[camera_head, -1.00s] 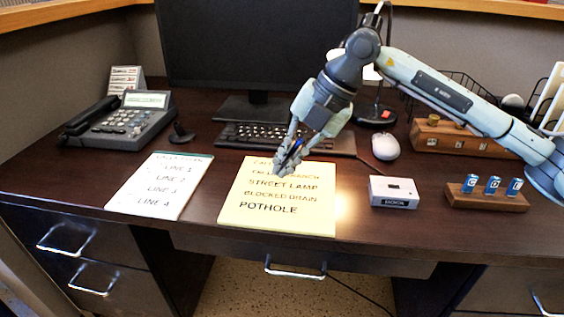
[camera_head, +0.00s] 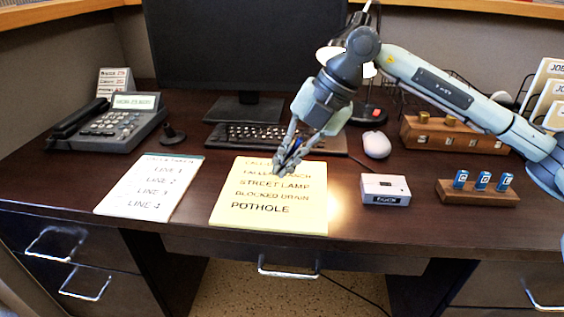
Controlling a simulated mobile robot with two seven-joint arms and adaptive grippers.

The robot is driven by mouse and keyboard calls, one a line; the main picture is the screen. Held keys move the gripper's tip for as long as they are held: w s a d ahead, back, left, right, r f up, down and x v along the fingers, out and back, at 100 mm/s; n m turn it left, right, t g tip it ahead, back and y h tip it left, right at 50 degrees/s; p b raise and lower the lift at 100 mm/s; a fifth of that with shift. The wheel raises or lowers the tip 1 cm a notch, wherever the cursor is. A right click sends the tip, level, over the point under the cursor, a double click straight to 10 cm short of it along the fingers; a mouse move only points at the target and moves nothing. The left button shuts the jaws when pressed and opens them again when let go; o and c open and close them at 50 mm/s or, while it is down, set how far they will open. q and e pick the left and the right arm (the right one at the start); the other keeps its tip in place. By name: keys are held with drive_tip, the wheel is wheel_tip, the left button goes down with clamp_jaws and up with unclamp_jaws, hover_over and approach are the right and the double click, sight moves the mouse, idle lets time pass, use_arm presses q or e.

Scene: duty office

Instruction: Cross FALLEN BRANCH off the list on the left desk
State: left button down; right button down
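The yellow list (camera_head: 268,219) lies flat on the desk (camera_head: 396,233). It reads STREET LAMP, BLOCKED DRAIN and POTHOLE on its lower lines. The FALLEN BRANCH line above them is partly covered by my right gripper (camera_head: 285,168). That gripper is shut on a dark pen with a blue part (camera_head: 292,150), its fingertips over the upper part of the list. I cannot tell whether the pen tip touches the paper. No line through FALLEN BRANCH can be made out. My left gripper is not in view.
A white sheet of lines (camera_head: 150,187) lies left of the list, with a telephone (camera_head: 115,125) behind it. The keyboard (camera_head: 265,136) and monitor stand behind. A mouse (camera_head: 376,145), a small white box (camera_head: 385,189) and a wooden block with blue tags (camera_head: 478,198) are at right.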

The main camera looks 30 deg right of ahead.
drive_tip(key=shift+s+d+b, duration=0.5)
drive_tip(key=shift+s+d, duration=0.15)
drive_tip(key=shift+d, duration=0.3)
drive_tip(key=shift+s+d+b, duration=0.45)
drive_tip(key=shift+s+d, duration=0.15)
drive_tip(key=shift+d, duration=0.3)
idle(0.9)
drive_tip(key=shift+s+d+b, duration=0.55)
drive_tip(key=shift+d+b, duration=0.1)
drive_tip(key=shift+d, duration=0.2)
drive_tip(key=shift+s+d+b, duration=0.55)
drive_tip(key=shift+d+b, duration=0.05)
drive_tip(key=shift+d, duration=0.2)
idle(0.8)
wheel_tip(320, 180, up, 6)
drive_tip(key=p, duration=0.5)
drive_tip(key=shift+p, duration=0.4)
idle(0.5)
